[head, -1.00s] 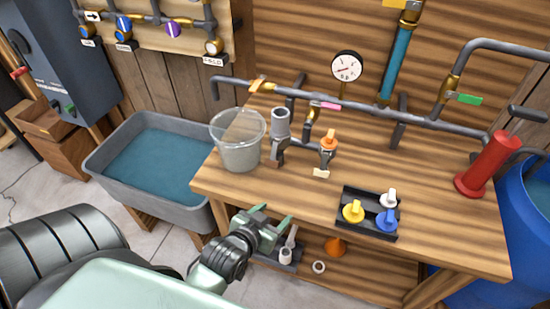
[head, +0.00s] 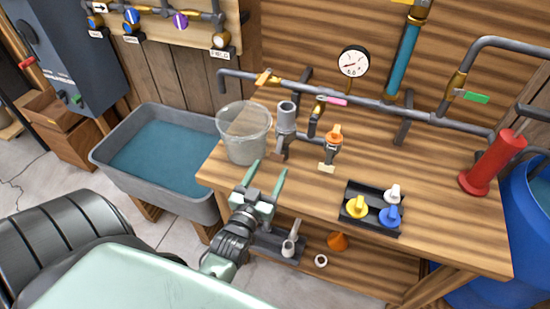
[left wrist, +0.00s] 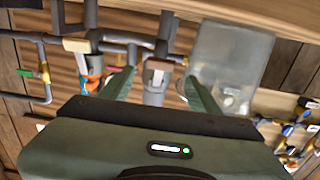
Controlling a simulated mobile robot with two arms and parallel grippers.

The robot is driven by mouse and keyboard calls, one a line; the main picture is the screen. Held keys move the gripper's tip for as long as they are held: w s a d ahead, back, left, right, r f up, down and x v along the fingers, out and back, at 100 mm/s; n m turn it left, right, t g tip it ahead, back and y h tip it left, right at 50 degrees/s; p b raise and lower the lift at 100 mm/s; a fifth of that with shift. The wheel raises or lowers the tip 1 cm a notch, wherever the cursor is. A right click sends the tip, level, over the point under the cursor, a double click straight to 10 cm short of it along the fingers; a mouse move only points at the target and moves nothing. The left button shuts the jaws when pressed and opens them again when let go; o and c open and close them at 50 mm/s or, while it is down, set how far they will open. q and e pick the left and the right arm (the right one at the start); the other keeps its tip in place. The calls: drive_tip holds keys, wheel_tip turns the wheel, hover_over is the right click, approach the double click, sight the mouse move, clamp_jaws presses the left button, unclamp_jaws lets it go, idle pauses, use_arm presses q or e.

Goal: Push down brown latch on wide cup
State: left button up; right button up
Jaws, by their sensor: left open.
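The wide cup (head: 286,117) is a grey upright pipe cup at the back left of the workbench. A small grey piece with a brownish end hangs at its front; this looks like the latch (head: 281,150), but it is too small to make out well. My left gripper (head: 267,172) is open and empty at the bench's front left edge, in front of the cup and pointing at it. In the left wrist view the cup (left wrist: 154,97) shows upside down between the open fingers, apart from them. My right gripper is not in view.
A clear bucket (head: 245,137) stands left of the cup. An orange-handled valve (head: 334,138) stands to its right, and a grey pipe (head: 370,105) runs behind. A black tray (head: 361,191) with coloured valves lies farther right. Bare bench top lies between tray and pipe.

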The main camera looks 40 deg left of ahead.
sight(276, 160)
use_arm(q)
drive_tip(key=x, duration=0.5)
drive_tip(key=shift+w+p, duration=0.1)
drive_tip(key=shift+p, duration=0.2)
clamp_jaws()
drive_tip(key=t+b, duration=0.1)
drive_tip(key=b, duration=0.1)
drive_tip(key=f+t+b, duration=0.1)
drive_tip(key=b, duration=0.2)
drive_tip(key=shift+w+a+f, duration=0.1)
drive_tip(key=shift+w+f, duration=0.15)
drive_tip(key=shift+w, duration=0.15)
drive_tip(key=shift+r+y+b, duration=0.15)
drive_tip(key=shift+y+b, duration=0.15)
drive_tip(key=shift+b, duration=0.35)
drive_tip(key=shift+r+t, duration=0.1)
drive_tip(key=shift+t, duration=0.2)
